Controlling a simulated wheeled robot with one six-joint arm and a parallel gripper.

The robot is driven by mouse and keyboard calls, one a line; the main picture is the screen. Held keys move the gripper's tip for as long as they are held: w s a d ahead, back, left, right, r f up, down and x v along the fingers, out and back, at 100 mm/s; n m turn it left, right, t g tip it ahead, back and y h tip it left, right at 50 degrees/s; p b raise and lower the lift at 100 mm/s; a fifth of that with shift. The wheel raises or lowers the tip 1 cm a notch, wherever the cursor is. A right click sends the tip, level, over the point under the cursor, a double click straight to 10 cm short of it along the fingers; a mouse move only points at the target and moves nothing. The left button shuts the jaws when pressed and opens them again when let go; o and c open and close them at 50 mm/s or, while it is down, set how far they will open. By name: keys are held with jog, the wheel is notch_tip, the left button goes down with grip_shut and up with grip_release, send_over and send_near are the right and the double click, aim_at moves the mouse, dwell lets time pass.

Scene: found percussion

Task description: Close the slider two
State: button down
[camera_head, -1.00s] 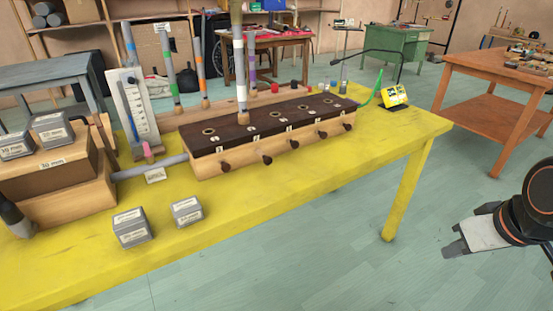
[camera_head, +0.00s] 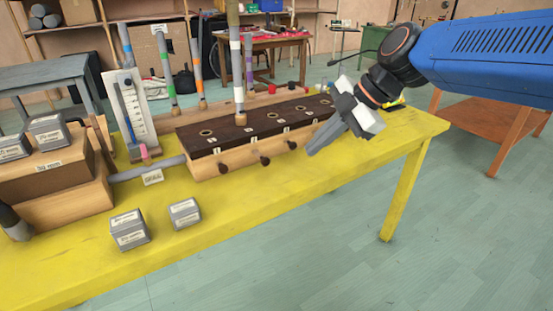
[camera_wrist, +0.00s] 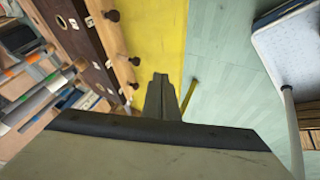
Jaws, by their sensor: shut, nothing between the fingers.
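The wooden box (camera_head: 205,165) has a dark top (camera_head: 190,136) with round holes and small number tags. Dark slider knobs stick out of its front: one at the left (camera_head: 224,168), one in the middle (camera_head: 265,160) and one further right (camera_head: 291,145). The tags are too small to read surely, so I cannot tell which is slider two. My gripper (camera_head: 312,150) is shut and empty, tilted down in front of the box's right part, hiding the knobs there. In the wrist view, the shut fingers (camera_wrist: 160,78) are apart from the knobs (camera_wrist: 134,61).
The yellow table (camera_head: 240,205) has free room in front of the box. Two grey blocks (camera_head: 130,230) (camera_head: 185,213) stand at its front left. A tube with a white band (camera_head: 237,70) stands upright at the box. A white gauge board (camera_head: 130,105) stands behind left.

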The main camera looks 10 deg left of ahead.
aim_at(264, 160)
jog(key=shift+n, duration=0.4)
jog(key=x, duration=0.6)
jog(key=a+x, duration=0.1)
jog(key=x, duration=0.2)
jog(key=shift+a, duration=0.2)
jog(key=shift+w+a+f, duration=0.15)
jog(key=shift+w+a, duration=0.3)
jog(key=shift+a, duration=0.15)
jog(key=shift+w+a+f, duration=0.15)
jog(key=shift+w+a, duration=0.3)
jog(key=shift+a, duration=0.15)
jog(key=shift+w+a, duration=0.5)
jog(key=shift+a, duration=0.1)
jog(key=shift+w+a+r, duration=0.1)
jog(key=shift+w+a, duration=1.1)
jog(key=shift+w, duration=0.1)
